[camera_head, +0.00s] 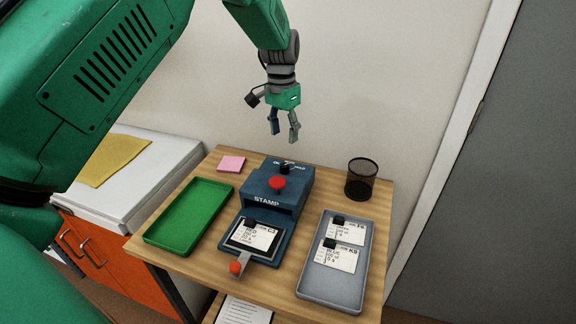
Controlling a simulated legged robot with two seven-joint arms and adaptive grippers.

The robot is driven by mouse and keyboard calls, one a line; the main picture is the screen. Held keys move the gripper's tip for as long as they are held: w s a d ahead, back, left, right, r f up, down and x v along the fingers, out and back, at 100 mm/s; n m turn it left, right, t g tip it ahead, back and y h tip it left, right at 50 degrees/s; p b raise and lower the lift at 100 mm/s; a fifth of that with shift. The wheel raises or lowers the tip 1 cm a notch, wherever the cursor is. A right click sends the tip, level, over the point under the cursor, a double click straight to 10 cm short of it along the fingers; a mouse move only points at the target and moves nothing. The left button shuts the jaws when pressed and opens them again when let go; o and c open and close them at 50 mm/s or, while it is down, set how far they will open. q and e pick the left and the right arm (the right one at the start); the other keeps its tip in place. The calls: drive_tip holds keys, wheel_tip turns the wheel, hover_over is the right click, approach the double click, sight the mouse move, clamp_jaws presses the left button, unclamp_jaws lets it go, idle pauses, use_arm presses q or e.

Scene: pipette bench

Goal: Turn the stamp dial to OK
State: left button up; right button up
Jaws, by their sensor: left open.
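The blue stamp machine (280,203) stands in the middle of the wooden table. Its small black dial (285,167) is on top at the back, with white lettering on both sides; the pointer's setting is too small to read. A red button (277,182) sits in front of the dial. A card (254,235) lies in the stamp's front tray, which has an orange-red knob (236,268). My left gripper (284,138) is open and empty, pointing down in the air above the dial and apart from it. My right gripper is not in view.
A green tray (151,238) lies empty to the left. A grey tray (332,299) with cards is to the right. A black mesh cup (361,180) stands at the back right, a pink note pad (231,163) at the back left. A wall is behind.

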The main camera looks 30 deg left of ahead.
sight(284, 164)
use_arm(q)
drive_tip(key=f, duration=1)
drive_tip(key=shift+a+f, duration=0.15)
drive_tip(key=shift+a, duration=0.1)
drive_tip(key=shift+d+f, duration=0.35)
drive_tip(key=shift+f, duration=0.05)
drive_tip(key=shift+a, duration=0.25)
clamp_jaws()
